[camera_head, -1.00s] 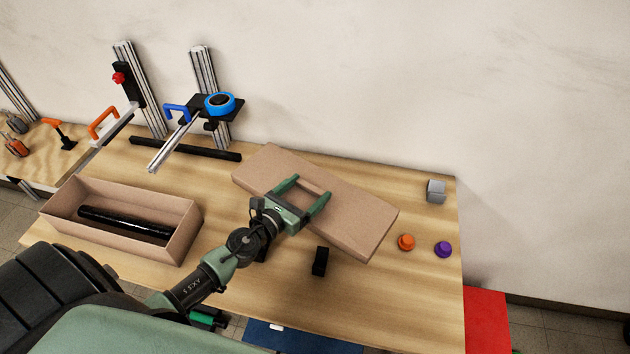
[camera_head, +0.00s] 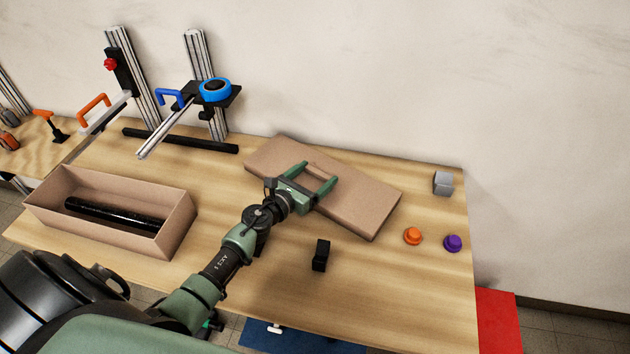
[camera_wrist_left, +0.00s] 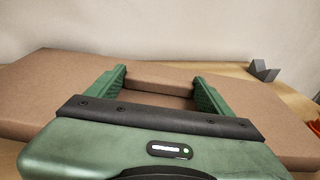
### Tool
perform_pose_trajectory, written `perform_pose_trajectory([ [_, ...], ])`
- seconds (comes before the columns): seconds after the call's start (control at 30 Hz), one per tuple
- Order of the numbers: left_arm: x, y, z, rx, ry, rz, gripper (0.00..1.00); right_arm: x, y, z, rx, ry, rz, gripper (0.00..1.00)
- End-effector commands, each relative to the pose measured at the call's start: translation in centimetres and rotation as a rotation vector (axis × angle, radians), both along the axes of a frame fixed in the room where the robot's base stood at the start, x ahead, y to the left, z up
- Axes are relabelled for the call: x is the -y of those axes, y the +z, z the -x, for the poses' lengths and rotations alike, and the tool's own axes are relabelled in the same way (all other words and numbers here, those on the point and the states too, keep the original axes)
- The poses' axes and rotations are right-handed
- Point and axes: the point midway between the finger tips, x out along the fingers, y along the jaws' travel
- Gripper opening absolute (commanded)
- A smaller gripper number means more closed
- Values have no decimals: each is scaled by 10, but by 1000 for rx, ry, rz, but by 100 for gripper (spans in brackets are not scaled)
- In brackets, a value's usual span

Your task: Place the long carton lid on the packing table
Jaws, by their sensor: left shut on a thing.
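The long carton lid (camera_head: 362,205) is a flat brown cardboard piece. It lies slantwise over the back middle of the packing table (camera_head: 420,300), near the wall. My left gripper (camera_head: 320,178) is shut on the lid, with its two green fingers around a raised brown part between them. The left wrist view also shows the lid (camera_wrist_left: 45,95) and the fingers (camera_wrist_left: 160,82). I cannot tell whether the lid's underside touches the table. The open carton (camera_head: 165,238) stands at the table's left with a black roll (camera_head: 115,214) inside. My right gripper is not in view.
A black block (camera_head: 321,255) stands in front of the lid. An orange knob (camera_head: 412,236), a purple knob (camera_head: 453,243) and a grey block (camera_head: 443,183) stand to its right. A post fixture with a blue disc (camera_head: 215,90) stands at the back left. The front right table is clear.

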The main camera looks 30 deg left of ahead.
Motion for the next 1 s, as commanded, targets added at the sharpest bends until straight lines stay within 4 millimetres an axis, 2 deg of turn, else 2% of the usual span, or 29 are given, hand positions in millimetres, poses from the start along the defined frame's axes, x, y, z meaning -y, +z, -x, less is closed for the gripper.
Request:
perform_pose_trajectory([
  [0.37,0,-4,-1,1,0,-2,40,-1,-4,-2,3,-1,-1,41],
  [0.4,0,-3,-1,1,0,-2,87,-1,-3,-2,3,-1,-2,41],
  [0.47,0,-2,-1,0,0,-2,100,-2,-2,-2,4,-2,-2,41],
  [0.77,0,3,0,1,0,-1,100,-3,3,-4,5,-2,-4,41],
  [1.0,-6,5,37,-2,-1,-4,100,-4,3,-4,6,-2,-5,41],
])
